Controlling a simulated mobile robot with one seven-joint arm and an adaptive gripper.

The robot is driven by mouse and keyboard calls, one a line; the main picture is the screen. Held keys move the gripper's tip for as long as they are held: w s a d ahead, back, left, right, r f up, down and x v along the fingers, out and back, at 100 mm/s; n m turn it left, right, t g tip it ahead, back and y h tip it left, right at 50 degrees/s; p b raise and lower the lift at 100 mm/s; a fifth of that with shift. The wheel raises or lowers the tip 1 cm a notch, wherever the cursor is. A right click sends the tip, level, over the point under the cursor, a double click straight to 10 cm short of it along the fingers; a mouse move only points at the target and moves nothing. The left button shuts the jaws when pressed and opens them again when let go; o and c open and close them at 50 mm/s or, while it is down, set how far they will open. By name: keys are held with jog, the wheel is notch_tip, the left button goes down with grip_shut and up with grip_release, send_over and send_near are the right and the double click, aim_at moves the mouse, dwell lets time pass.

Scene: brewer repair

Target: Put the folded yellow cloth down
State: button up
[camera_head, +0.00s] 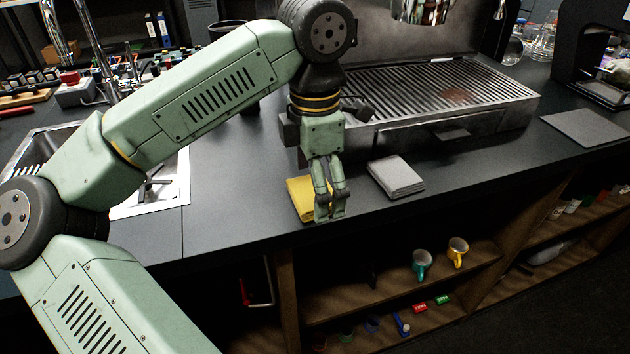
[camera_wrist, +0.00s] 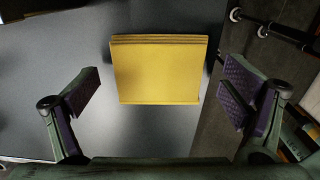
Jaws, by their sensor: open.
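The folded yellow cloth (camera_head: 299,199) lies flat on the dark counter (camera_head: 235,180), near its front edge, in the head view. My gripper (camera_head: 330,214) partly covers it there. In the wrist view the cloth (camera_wrist: 158,70) shows whole, with its stacked folds along the top side. My gripper (camera_wrist: 160,105) is open, one finger to each side of the cloth in that view, with clear gaps between the fingers and the cloth. Nothing is held between the fingers.
A folded grey cloth (camera_head: 396,176) lies right of my gripper. Behind it stands a metal grill (camera_head: 440,95). A sink (camera_head: 165,190) is at the left. Bare counter lies between sink and yellow cloth.

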notch_tip(320, 180, up, 11)
jog(key=b, duration=0.1)
jog(key=shift+f, duration=0.15)
dwell(0.4)
